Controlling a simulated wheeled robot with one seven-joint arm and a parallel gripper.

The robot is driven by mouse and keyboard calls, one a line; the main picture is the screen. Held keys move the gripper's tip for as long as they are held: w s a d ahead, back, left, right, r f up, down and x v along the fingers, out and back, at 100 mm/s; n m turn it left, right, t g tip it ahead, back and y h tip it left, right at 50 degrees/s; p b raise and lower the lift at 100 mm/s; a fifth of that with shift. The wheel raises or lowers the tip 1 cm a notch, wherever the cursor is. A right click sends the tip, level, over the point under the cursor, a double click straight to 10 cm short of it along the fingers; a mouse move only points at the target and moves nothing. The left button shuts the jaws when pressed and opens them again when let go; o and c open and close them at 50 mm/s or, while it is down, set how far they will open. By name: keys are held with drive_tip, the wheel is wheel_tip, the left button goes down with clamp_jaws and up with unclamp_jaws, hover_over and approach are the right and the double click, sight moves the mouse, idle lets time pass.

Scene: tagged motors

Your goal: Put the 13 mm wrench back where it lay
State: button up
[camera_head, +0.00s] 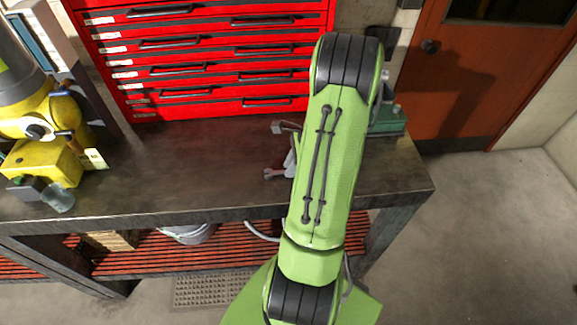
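A small grey open-ended wrench head (274,173) shows on the dark workbench (190,175), just left of my green arm. The rest of that wrench is hidden behind the arm, and its size mark cannot be read. A pale piece shows beside it at the arm's edge. My gripper is hidden behind my own arm, so I cannot see whether it touches or holds anything.
A yellow motor (45,160) with a pale tag (95,159) stands at the bench's left. A green machine part (390,120) stands at the right end. A small grey metal piece (279,127) lies behind the wrench. A red drawer cabinet (200,60) stands at the back. The bench's middle left is clear.

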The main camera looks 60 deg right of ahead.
drive_tip(key=o, duration=0.3)
drive_tip(key=shift+r, duration=0.1)
drive_tip(key=p+v, duration=0.4)
drive_tip(key=v, duration=1.1)
drive_tip(key=shift+s+r, duration=0.25)
drive_tip(key=shift+r, duration=0.05)
